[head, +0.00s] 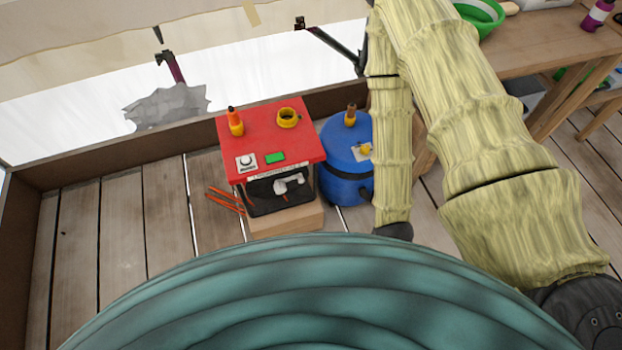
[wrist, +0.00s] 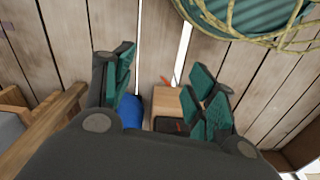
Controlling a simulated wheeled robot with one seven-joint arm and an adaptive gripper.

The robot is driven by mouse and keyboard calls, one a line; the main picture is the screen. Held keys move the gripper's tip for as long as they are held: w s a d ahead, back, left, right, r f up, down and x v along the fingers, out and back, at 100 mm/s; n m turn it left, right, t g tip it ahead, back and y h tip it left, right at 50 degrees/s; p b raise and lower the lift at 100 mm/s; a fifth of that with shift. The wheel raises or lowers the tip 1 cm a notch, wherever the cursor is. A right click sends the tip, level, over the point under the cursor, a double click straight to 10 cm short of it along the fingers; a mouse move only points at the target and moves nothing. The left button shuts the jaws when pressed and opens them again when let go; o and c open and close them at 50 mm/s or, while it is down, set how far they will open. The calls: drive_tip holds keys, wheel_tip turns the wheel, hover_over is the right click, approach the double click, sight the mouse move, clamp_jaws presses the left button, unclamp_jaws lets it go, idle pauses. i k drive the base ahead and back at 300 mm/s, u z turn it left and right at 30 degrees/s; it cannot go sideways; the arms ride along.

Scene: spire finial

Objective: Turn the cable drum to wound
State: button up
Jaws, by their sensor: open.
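A blue round drum-like housing (head: 345,150) stands on the deck beside a red-topped box (head: 270,140). It has a brown-and-yellow knob on top and a small pale plate with a yellow knob. I take it for the cable drum, but cannot be sure; no wound or unwound mark is readable. Part of its right side is hidden behind my arm. In the wrist view my gripper (wrist: 164,70) is open and empty, with teal pads apart. Part of the blue housing (wrist: 130,112) shows between the fingers, beyond them. In the head view my fingers are hidden.
The red-topped box carries an orange knob, a yellow ring, a dial and a green panel, and rests on a wooden block (head: 287,220). Orange-red tools or cables (head: 226,199) lie left of it. A wooden table (head: 545,40) stands at right. The left deck is clear.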

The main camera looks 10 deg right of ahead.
sight(282, 184)
drive_tip(key=z, duration=1.05)
drive_tip(key=k, duration=1.15)
drive_tip(key=u, duration=1.2)
